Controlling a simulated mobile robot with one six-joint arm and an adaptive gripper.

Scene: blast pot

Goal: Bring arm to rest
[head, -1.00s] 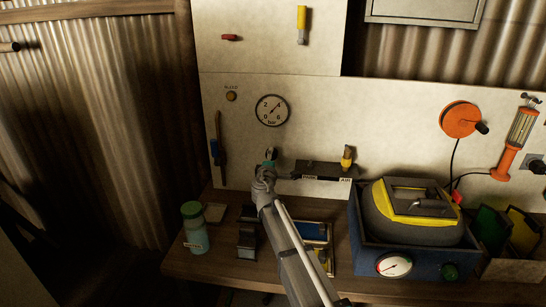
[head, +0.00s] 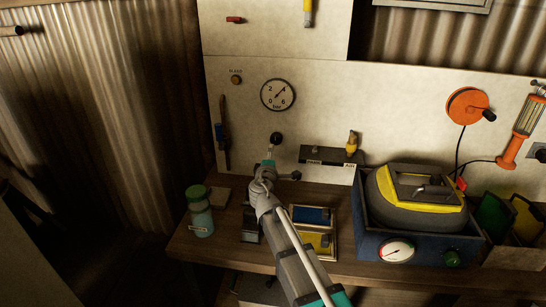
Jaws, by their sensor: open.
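My arm (head: 283,240) reaches up from the bottom of the head view over the workbench (head: 360,282). My gripper (head: 269,164) is at its far end, open, just in front of the pale back panel (head: 340,105). Nothing shows between its fingers. A black round knob (head: 276,138) on the panel is just beyond the fingertips, and a gap seems to show between them. A dark lever end (head: 290,176) shows right beside the gripper's wrist; the arm hides part of it.
A dark labelled block (head: 325,156) with a yellow valve is right of the gripper. A green-capped jar (head: 198,212) stands left. Blue and yellow trays (head: 312,216) lie beside the arm. A blue case (head: 372,240) holding a yellow-grey machine (head: 415,200) stands further right.

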